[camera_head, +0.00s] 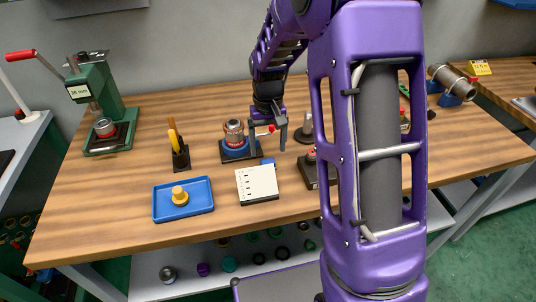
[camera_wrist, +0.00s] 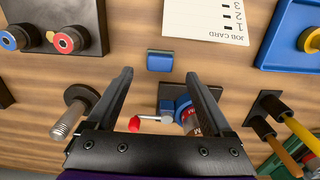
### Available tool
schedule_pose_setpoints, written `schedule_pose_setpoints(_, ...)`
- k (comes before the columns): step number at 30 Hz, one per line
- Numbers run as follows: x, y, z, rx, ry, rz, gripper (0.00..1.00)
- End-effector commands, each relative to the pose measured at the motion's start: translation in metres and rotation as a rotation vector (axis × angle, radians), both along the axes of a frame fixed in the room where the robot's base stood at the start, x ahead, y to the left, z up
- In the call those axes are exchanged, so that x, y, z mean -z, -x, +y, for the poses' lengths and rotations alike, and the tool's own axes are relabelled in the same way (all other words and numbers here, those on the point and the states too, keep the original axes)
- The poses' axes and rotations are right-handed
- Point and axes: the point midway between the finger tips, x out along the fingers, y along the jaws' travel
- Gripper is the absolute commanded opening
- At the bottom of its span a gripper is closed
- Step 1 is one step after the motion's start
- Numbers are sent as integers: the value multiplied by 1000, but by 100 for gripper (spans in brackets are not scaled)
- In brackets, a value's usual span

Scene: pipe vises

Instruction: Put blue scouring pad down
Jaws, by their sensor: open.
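The blue scouring pad (camera_wrist: 160,60) lies on the wooden table beside the job card in the wrist view. It also shows in the head view (camera_head: 268,163), by the card's upper right corner. My gripper (camera_head: 269,140) is open and empty above the table, behind the pad in the head view. In the wrist view its two fingers (camera_wrist: 159,75) are spread wide, and the pad shows beyond and between their tips, apart from both.
The pipe vise with a red-handled lever (camera_wrist: 150,122) is close beneath my right finger. A threaded post (camera_wrist: 72,114) stands to the left. The job card (camera_head: 257,184), blue tray (camera_head: 183,199), pen holder (camera_head: 181,160) and green press (camera_head: 107,112) are nearby. The table's front left is clear.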

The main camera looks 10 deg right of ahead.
Motion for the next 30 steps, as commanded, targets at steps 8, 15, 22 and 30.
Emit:
schedule_pose_setpoints(8,-55,-1,0,0,0,-3,85)
schedule_pose_setpoints(15,-71,0,0,0,0,0,85)
schedule_pose_setpoints(22,-71,0,0,0,0,0,85)
schedule_pose_setpoints(30,-77,-5,1,16,0,-22,85)
